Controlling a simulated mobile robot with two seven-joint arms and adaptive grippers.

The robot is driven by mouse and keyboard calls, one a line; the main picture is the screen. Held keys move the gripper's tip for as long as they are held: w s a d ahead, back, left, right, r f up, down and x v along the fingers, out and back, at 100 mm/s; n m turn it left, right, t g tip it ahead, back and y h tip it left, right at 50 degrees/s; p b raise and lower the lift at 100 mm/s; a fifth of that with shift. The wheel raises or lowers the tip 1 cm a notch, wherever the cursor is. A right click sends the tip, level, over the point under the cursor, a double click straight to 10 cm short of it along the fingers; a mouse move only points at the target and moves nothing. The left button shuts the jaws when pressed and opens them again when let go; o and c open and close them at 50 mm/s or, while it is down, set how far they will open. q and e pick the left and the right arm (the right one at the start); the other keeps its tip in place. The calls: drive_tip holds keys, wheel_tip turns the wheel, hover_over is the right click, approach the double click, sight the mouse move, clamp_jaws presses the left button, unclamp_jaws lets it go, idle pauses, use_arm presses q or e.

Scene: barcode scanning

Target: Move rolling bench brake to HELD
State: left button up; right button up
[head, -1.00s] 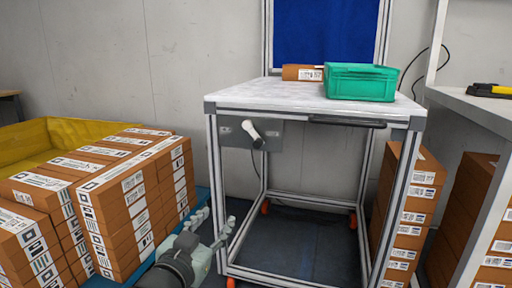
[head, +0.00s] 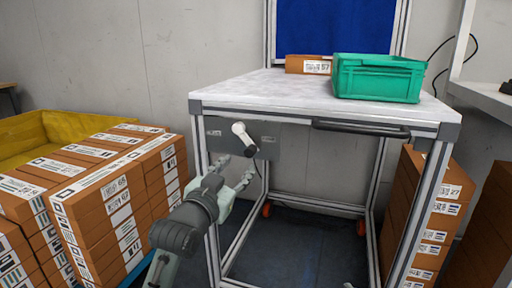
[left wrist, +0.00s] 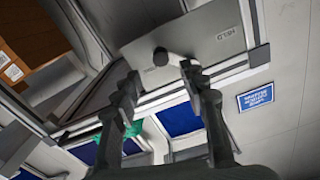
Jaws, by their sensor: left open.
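The rolling bench (head: 330,118) has a white top and a metal frame. A grey plate (head: 215,144) hangs under its front left edge, with a small label at each side too small to read. The brake lever (head: 243,135) on it has a pale grip and a dark end, and slants. My left gripper (head: 234,172) is open, just below the plate, with its fingers apart and empty. In the left wrist view the lever (left wrist: 176,58) shows just beyond the open fingertips (left wrist: 160,76), on the plate (left wrist: 215,35). I cannot tell whether they touch. My right gripper is not in view.
A green crate (head: 378,80) and a brown box (head: 307,65) stand on the bench top. A dark handle bar (head: 360,129) runs along its front edge. Stacked boxes (head: 115,205) crowd the left, and more boxes (head: 432,215) stand at the right.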

sight(248, 154)
use_arm(q)
drive_tip(key=x, duration=0.8)
drive_tip(key=shift+b, duration=0.35)
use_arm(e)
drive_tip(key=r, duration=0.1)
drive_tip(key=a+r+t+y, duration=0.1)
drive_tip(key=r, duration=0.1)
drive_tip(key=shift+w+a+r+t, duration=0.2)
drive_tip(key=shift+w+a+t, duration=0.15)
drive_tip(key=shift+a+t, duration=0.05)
use_arm(q)
drive_tip(key=shift+c, duration=0.4)
clamp_jaws()
